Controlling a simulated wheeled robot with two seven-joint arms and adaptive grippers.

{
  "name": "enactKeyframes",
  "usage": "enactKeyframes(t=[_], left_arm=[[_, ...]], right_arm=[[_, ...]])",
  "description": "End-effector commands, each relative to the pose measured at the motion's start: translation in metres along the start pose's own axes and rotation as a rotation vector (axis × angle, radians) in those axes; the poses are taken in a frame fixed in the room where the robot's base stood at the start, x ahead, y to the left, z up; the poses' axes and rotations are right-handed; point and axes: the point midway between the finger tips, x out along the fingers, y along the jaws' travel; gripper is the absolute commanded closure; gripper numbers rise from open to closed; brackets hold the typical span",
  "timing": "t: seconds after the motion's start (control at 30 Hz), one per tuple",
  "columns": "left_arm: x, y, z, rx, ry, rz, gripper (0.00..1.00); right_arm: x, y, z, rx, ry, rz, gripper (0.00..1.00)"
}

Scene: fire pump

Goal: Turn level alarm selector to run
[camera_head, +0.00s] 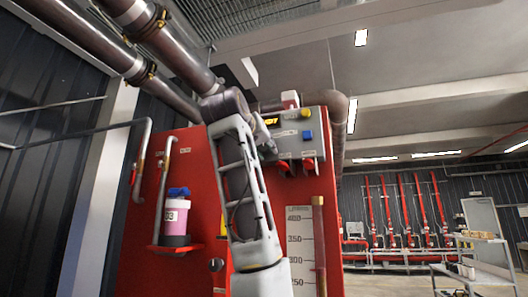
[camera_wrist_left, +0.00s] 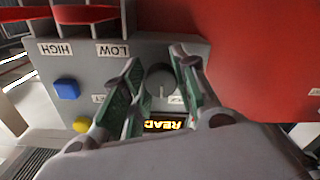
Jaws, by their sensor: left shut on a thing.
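The grey alarm panel (camera_head: 291,143) is mounted at the top of the red tank, with a display, a yellow button and a blue button. In the left wrist view the panel (camera_wrist_left: 45,75) appears upside down. The level alarm selector is a dark round knob (camera_wrist_left: 159,78) beside the lit display (camera_wrist_left: 165,125). My left gripper (camera_wrist_left: 156,62) has one finger on each side of the knob and is shut on it. In the head view my left gripper (camera_head: 266,147) is at the panel's left part, and my arm hides the knob. My right gripper is not in view.
A blue button (camera_wrist_left: 67,89) and a yellow button (camera_wrist_left: 82,124) are on the panel near the fingers. Red parts (camera_wrist_left: 85,14) stick out by the HIGH and LOW labels. A pink bottle (camera_head: 176,218) stands on a red shelf to the left. Pipes (camera_head: 175,62) run overhead.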

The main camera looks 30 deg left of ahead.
Motion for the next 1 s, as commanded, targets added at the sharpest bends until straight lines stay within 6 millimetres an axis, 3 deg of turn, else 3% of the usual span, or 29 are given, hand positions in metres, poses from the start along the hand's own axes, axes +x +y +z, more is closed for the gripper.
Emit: enactKeyframes(t=[0.6,1.0], left_arm=[[0.000,-0.004,0.000,0.572,-0.002,-0.004,0.95],[0.000,-0.003,-0.001,0.775,-0.002,-0.001,0.95]], right_arm=[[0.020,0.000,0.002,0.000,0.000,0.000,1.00],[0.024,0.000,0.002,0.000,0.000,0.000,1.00]])
